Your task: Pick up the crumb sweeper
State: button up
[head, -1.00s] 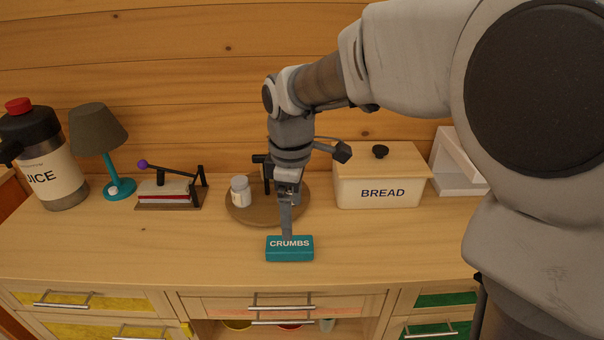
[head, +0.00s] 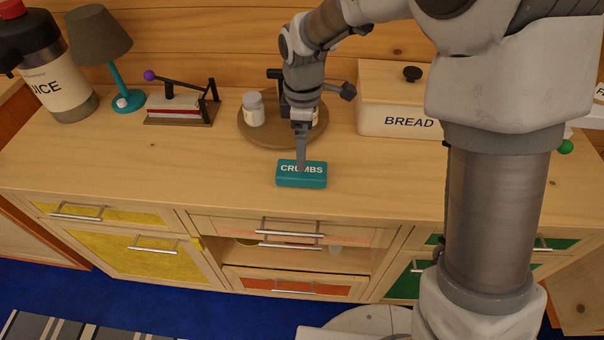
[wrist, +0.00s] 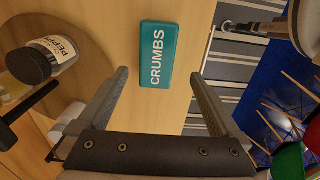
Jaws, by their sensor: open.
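The crumb sweeper is a teal block marked CRUMBS (head: 290,178) that lies on the wooden counter near its front edge. In the wrist view the crumb sweeper (wrist: 156,68) lies just beyond the fingertips, roughly in line with the space between them. My gripper (head: 302,166) points down over it in the head view, and one finger covers part of the lettering. In the wrist view my gripper (wrist: 160,78) has its two fingers wide apart with nothing between them. I cannot tell the exact height of the fingertips above the block.
A round wooden tray (head: 262,138) with a pepper jar (wrist: 55,55) stands close behind the crumb sweeper. A bread box (head: 390,90) is to the right. A press-like device (head: 180,108), a lamp (head: 100,38) and a juice jug (head: 50,75) are to the left. Drawers are below.

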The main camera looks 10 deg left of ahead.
jog(key=f, duration=0.9)
jog(key=shift+w+a+f+b, duration=0.15)
jog(key=shift+w+f+b, duration=0.1)
jog(key=shift+b, duration=0.15)
jog(key=shift+r, duration=0.1)
jog(key=c, duration=1.4)
jog(key=shift+r, duration=0.5)
jog(key=r, duration=0.3)
jog(key=shift+s+d+r+p, duration=0.15)
jog(key=shift+d+r+p, duration=0.15)
jog(key=shift+d+r, duration=0.1)
jog(key=s+d+r, duration=0.1)
jog(key=d+r, duration=0.1)
jog(key=d, duration=0.1)
jog(key=s+d+r, duration=0.2)
jog(key=d, duration=0.1)
jog(key=s+d+r, duration=0.2)
jog(key=d, duration=0.1)
jog(key=shift+s+d+p, duration=0.1)
jog(key=shift+d+p, duration=0.15)
jog(key=shift+p, duration=0.05)
